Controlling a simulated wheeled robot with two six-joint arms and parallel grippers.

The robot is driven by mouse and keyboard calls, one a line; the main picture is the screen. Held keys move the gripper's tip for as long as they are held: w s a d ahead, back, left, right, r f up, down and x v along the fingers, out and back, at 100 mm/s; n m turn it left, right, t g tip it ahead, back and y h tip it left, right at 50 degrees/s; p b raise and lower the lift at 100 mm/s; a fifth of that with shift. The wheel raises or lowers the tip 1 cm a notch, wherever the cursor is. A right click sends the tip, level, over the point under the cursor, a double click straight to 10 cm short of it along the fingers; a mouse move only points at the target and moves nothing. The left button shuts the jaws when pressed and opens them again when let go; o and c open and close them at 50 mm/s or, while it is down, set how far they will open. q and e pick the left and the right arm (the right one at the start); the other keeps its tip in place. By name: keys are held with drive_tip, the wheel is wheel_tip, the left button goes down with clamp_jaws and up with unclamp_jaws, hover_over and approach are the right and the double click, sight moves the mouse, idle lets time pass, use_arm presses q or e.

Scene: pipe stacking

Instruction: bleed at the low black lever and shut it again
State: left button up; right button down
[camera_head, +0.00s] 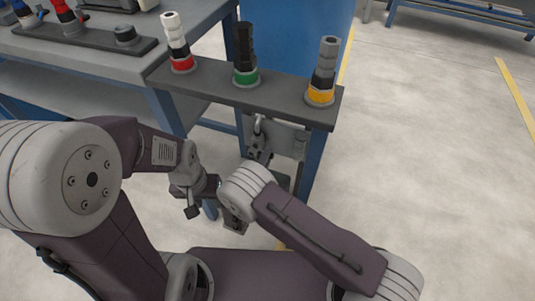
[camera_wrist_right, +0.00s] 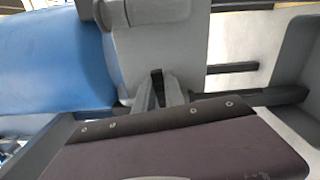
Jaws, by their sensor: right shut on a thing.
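My right gripper (camera_wrist_right: 163,92) shows in the right wrist view with its two grey fingers close together. They are shut on a narrow dark piece, the black lever (camera_wrist_right: 157,82), most of which the fingers hide. In the head view my right forearm covers the low area, and the lever cannot be made out clearly. A metal fitting (camera_head: 259,126) hangs under the front of the shelf, above my right wrist. My left gripper (camera_head: 194,208) is left of my right wrist, below the shelf. Its fingers are too small and dark to tell open from shut.
The dark shelf (camera_head: 215,80) carries three upright pipe stacks: a red-ringed one (camera_head: 176,45), a green-ringed one (camera_head: 245,55) and a yellow-ringed one (camera_head: 323,75). A workbench (camera_head: 90,62) stands at the left. Floor on the right is clear.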

drive_tip(key=shift+f+m, duration=0.4)
drive_tip(key=shift+m, duration=0.3)
drive_tip(key=c, duration=1.4)
unclamp_jaws()
drive_tip(key=shift+c, duration=0.2)
